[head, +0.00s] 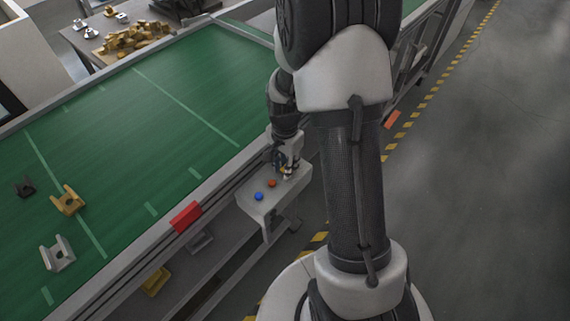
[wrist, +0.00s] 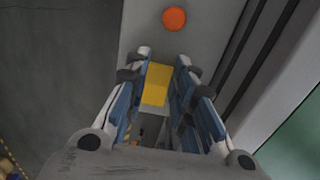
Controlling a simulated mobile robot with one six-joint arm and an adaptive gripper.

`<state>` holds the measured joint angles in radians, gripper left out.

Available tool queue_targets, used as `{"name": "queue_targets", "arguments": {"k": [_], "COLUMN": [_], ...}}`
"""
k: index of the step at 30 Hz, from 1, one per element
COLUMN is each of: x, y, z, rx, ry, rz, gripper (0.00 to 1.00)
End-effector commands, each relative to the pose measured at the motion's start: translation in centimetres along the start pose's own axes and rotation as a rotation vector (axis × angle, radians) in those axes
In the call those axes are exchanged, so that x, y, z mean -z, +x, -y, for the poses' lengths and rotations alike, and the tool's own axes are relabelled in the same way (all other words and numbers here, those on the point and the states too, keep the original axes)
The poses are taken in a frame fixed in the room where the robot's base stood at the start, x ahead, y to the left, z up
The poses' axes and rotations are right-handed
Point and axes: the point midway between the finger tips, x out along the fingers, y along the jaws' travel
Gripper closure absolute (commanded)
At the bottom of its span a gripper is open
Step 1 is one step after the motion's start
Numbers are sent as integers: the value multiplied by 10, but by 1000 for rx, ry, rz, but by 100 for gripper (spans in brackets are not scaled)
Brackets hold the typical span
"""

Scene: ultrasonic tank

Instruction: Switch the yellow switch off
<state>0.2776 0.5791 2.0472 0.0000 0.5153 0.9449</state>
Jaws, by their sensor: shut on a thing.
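The yellow switch (wrist: 156,84) shows in the wrist view between the two fingers of my gripper (wrist: 163,66). The fingers are closed in on it, one on each side, and my gripper is shut on it. In the head view my gripper (head: 287,172) is down at the grey control box (head: 262,206) beside the conveyor, and the yellow switch is hidden there. I cannot tell from these frames which way the switch is set.
An orange-red button (wrist: 174,18) is just beyond the fingertips; a blue button (head: 259,196) is on the same box. The green conveyor (head: 150,110) carries several brackets, and a red block (head: 186,217) is on its side rail. Open floor (head: 480,190) is at the right.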

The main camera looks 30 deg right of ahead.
Motion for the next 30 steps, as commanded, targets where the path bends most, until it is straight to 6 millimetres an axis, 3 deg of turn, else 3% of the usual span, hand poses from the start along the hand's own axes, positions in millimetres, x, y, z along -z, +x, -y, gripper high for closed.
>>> {"name": "queue_targets", "arguments": {"k": [5, 11, 21, 30], "x": [0, 3, 10, 9], "y": [0, -3, -5, -4], "z": [0, -1, 0, 0], "rx": [0, -5, -1, 0], "ry": [0, 5, 4, -1], "rz": [0, 50, 283, 296], "gripper": [100, 100, 100, 100]}}
